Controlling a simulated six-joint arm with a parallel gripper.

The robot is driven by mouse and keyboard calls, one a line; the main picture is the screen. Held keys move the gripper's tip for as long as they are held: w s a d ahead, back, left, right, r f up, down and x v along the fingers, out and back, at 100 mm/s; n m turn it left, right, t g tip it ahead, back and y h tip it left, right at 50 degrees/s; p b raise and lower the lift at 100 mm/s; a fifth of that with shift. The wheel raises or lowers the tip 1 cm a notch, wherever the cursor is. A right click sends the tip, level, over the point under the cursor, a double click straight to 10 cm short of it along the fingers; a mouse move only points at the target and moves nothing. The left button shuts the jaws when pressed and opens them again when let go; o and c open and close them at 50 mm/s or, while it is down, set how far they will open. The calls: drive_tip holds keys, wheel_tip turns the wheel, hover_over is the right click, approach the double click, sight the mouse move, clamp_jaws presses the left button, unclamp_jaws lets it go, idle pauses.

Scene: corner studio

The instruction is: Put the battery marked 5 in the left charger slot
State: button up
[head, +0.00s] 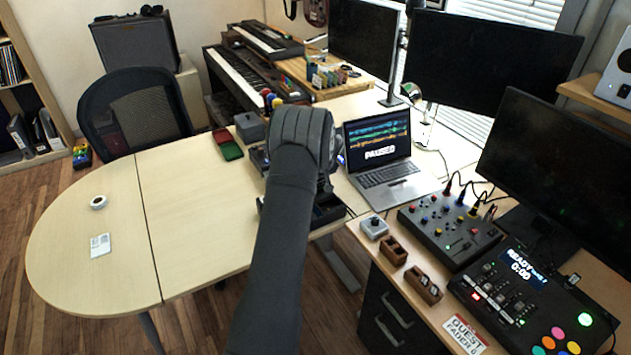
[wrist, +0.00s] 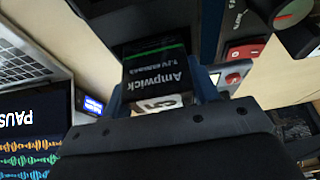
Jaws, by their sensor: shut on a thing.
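In the wrist view, a black battery (wrist: 158,68) with "Ampwick" lettering and a thin green line sits between the blue fingers of my gripper (wrist: 162,84). A white label with a dark digit that looks like a 5 is on its near end, partly covered by the gripper. My gripper is shut on this battery. In the head view my arm hides the gripper and the battery. I cannot clearly make out the charger or its left slot. A small device with a lit blue display (wrist: 93,105) is beside the laptop in the wrist view.
The laptop (head: 383,171) stands open just right of my arm. A red case and a green case (head: 231,151) lie to the left. The rounded table (head: 190,220) is mostly clear.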

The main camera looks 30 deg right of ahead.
drive_tip(key=shift+s+a+f, duration=0.1)
drive_tip(key=shift+a+f, duration=0.05)
drive_tip(key=shift+f, duration=0.05)
drive_tip(key=shift+r, duration=0.75)
drive_tip(key=shift+d+r, duration=0.15)
drive_tip(key=shift+d, duration=0.05)
drive_tip(key=shift+f, duration=1)
idle(0.4)
drive_tip(key=shift+r, duration=0.25)
drive_tip(key=shift+r, duration=0.6)
idle(0.4)
drive_tip(key=shift+f, duration=0.75)
